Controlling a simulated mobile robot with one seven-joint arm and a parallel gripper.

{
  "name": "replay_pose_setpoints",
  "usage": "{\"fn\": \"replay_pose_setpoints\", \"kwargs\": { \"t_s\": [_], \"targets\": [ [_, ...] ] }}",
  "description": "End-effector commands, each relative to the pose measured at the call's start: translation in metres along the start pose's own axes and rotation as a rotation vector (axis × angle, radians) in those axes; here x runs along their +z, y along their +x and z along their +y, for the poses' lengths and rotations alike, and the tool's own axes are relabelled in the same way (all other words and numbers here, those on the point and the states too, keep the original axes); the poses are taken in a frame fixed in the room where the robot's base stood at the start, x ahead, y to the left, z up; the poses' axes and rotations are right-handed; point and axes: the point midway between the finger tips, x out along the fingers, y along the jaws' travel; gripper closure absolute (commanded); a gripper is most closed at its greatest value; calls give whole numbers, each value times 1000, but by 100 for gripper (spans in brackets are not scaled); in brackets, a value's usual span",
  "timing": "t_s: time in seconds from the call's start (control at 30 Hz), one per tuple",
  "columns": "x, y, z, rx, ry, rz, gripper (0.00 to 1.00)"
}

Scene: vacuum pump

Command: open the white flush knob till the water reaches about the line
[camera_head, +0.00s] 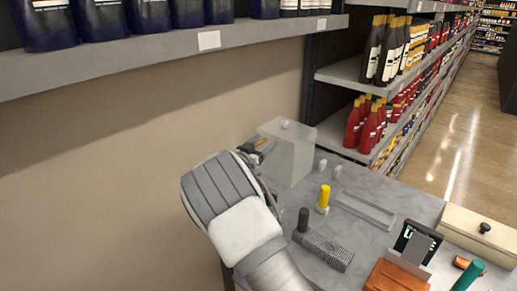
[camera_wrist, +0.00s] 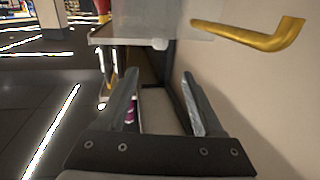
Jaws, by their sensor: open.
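A clear box-shaped tank (camera_head: 287,158) stands at the table's back left corner, with a small white knob (camera_head: 284,124) on its top. In the wrist view the clear tank (camera_wrist: 145,14) is at the top, with a small white knob-like piece (camera_wrist: 160,44) at its lower edge. I cannot tell whether the two white pieces are the same one. A bent yellow pipe (camera_wrist: 250,37) is at the upper right. My gripper (camera_wrist: 160,78) is open, with nothing visibly held between its fingers. In the head view my arm largely hides it, left of the tank. No water line is discernible.
The grey table (camera_head: 350,185) holds two small white pieces, a yellow-topped bottle (camera_head: 323,197), a tray (camera_head: 365,209), a dark textured block (camera_head: 323,249) and a card terminal (camera_head: 412,246). A wall is close on the left; a shelf (camera_head: 180,48) hangs above.

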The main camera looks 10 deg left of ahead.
Motion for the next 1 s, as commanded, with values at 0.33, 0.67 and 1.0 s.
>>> {"fn": "replay_pose_setpoints", "kwargs": {
  "t_s": [0.33,0.67,1.0],
  "targets": [
    [0,-34,0,0,0,0,31],
    [0,-34,0,0,-1,0,31],
    [0,-34,0,0,-1,0,31]
  ]
}}
